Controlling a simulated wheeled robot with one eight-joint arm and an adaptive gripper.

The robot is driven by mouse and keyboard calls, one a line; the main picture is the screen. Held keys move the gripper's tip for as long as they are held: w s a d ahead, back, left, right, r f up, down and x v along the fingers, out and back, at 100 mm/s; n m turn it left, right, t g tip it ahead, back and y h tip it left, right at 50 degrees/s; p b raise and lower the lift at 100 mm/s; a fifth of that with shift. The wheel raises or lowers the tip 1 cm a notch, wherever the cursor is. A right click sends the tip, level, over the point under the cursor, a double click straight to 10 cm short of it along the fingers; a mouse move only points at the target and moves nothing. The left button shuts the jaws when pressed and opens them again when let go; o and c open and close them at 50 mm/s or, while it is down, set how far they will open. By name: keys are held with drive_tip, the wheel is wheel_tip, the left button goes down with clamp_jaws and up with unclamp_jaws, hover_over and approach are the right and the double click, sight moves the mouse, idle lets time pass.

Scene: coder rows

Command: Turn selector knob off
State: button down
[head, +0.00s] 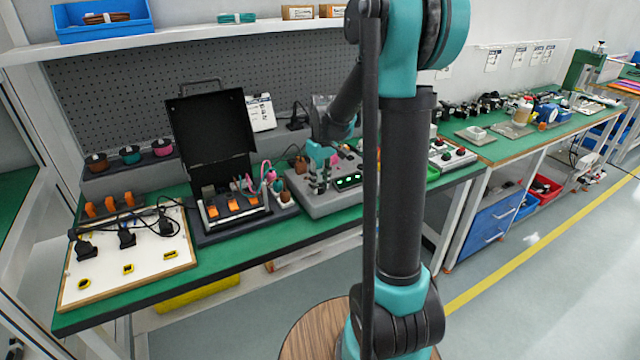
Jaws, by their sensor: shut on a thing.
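A grey control box (318,208) sits on the green bench near the middle of the view, with a small lit display (348,181) on its front right. My gripper (318,186) reaches down from behind my arm to the top of this box, left of the display. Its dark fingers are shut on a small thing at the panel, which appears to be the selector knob. The fingers hide the knob, and its pointing direction cannot be made out.
An open black case (210,130) with orange switches stands left of the box. A white board (120,270) with black plugs lies at the bench's left end. My arm blocks the box's right side. Another panel with buttons (452,155) is farther right.

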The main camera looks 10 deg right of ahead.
sight(321, 184)
drive_tip(key=n, duration=0.4)
drive_tip(key=shift+w+n, duration=0.1)
drive_tip(key=shift+n, duration=0.3)
idle(0.4)
drive_tip(key=c, duration=1.2)
unclamp_jaws()
drive_tip(key=shift+r, duration=0.1)
drive_tip(key=r, duration=1.1)
drive_tip(key=shift+w+d+r, duration=0.15)
drive_tip(key=shift+w+r, duration=0.05)
drive_tip(key=shift+r, duration=0.2)
